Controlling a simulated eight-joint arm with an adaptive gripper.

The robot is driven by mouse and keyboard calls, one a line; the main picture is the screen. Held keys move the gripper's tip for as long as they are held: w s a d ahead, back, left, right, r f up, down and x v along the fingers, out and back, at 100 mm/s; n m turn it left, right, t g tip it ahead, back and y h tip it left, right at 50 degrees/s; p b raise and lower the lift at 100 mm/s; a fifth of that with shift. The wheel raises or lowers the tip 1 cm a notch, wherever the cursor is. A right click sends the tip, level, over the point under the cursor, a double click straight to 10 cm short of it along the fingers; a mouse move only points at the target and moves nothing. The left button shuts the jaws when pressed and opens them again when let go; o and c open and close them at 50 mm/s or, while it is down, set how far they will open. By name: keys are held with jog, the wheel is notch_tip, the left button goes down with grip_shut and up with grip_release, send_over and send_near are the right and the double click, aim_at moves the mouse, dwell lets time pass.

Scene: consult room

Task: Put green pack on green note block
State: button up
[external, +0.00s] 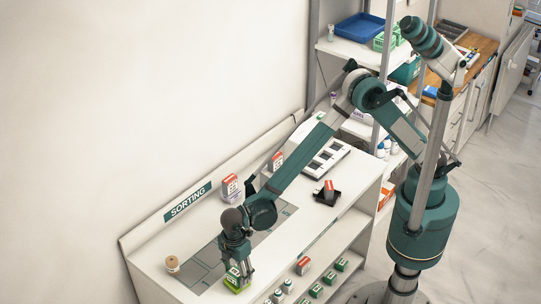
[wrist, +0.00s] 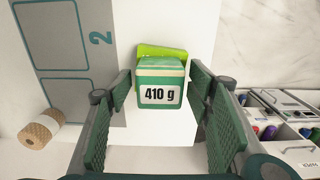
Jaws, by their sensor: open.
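The green pack (wrist: 160,70), a dark green box with a white "410 g" label, is upright between my gripper's fingers in the wrist view. The lime-green note block (wrist: 163,50) shows behind and under it, and the pack appears to rest on the block, slightly turned against it. In the external view the pack (external: 232,271) sits above the lime note block (external: 238,285) at the table's front. My gripper (wrist: 160,90) is open, with a finger on each side of the pack and a visible gap at both sides. The underside of the pack is hidden.
Red-and-white boxes (external: 230,187) stand at the back, and a black tray (external: 327,197) holds another. A grey marked mat (external: 205,268) lies nearby. Shelves with small packs are below.

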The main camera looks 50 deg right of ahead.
aim_at(237, 272)
jog(key=shift+r, duration=0.2)
notch_tip(237, 272, up, 12)
dwell(0.6)
dwell(0.5)
dwell(0.5)
